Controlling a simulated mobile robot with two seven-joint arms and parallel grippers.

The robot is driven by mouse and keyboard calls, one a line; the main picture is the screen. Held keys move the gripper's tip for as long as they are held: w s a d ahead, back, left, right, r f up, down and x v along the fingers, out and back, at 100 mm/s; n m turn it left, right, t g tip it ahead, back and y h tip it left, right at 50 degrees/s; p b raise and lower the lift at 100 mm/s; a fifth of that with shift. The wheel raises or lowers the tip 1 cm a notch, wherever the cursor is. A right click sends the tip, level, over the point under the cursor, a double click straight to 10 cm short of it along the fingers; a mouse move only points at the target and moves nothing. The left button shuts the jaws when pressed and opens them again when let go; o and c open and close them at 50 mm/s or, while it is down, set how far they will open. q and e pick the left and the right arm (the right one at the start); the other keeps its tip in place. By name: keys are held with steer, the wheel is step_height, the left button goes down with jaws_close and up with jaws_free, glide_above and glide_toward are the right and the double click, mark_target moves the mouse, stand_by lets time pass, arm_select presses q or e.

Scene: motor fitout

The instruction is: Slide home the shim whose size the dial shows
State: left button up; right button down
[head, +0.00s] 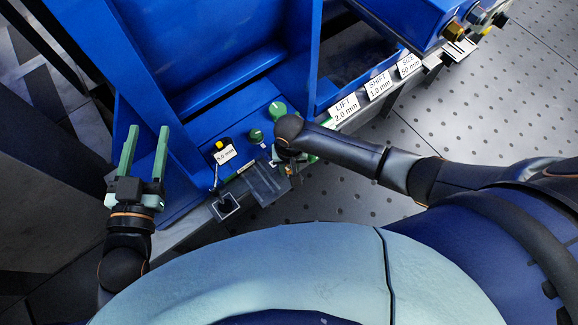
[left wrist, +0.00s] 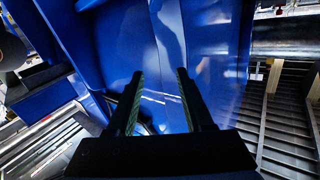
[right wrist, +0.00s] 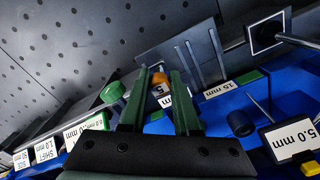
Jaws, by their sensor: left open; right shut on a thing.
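My right gripper (right wrist: 165,92) is shut on a small piece with an orange part (right wrist: 162,88), which shows between its fingertips; fingers hide the rest. A label partly hidden beside it ends in "5 mm". In the head view my wrist covers this gripper. A grey slotted plate (right wrist: 207,58) lies beyond the fingertips; it also shows in the head view (head: 265,183). A readout or tag reading "5.0 mm" (right wrist: 289,135) stands by a yellow button; it also shows in the head view (head: 225,155). My left gripper (head: 144,135) is open and empty beside the blue frame.
Tags LIFT 2.0 mm (head: 345,108), SHIFT 1.0 mm (head: 379,85) and SIZE 50 mm (head: 408,65) line the rail. Green round knobs (head: 277,109) stand near my right wrist. A black square piece with a rod (head: 225,207) is at the front edge.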

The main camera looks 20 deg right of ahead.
steer(key=shift+r+p, duration=0.1)
steer(key=shift+p, duration=0.2)
arm_select(q)
step_height(320, 180, down, 4)
steer(key=g, duration=0.2)
arm_select(e)
steer(key=shift+f, duration=0.4)
steer(key=shift+f+b, duration=0.65)
steer(key=shift+f, duration=0.3)
step_height(320, 180, down, 2)
steer(key=shift+f+b, duration=0.1)
steer(key=shift+b, duration=0.65)
arm_select(q)
steer(key=s+r+m+t+h, duration=0.2)
steer(key=r+t+h, duration=0.1)
steer(key=r, duration=0.6)
steer(key=s+d+r+m+t+h, duration=0.1)
steer(key=s+r+m+t+h, duration=0.1)
steer(key=r, duration=0.8)
steer(key=shift+d+r+m+t+h+b, duration=0.15)
steer(key=shift+m+t+h+b, duration=0.3)
steer(key=shift+t+h, duration=0.4)
arm_select(e)
steer(key=shift+f, duration=0.7)
arm_select(q)
steer(key=shift+y, duration=0.25)
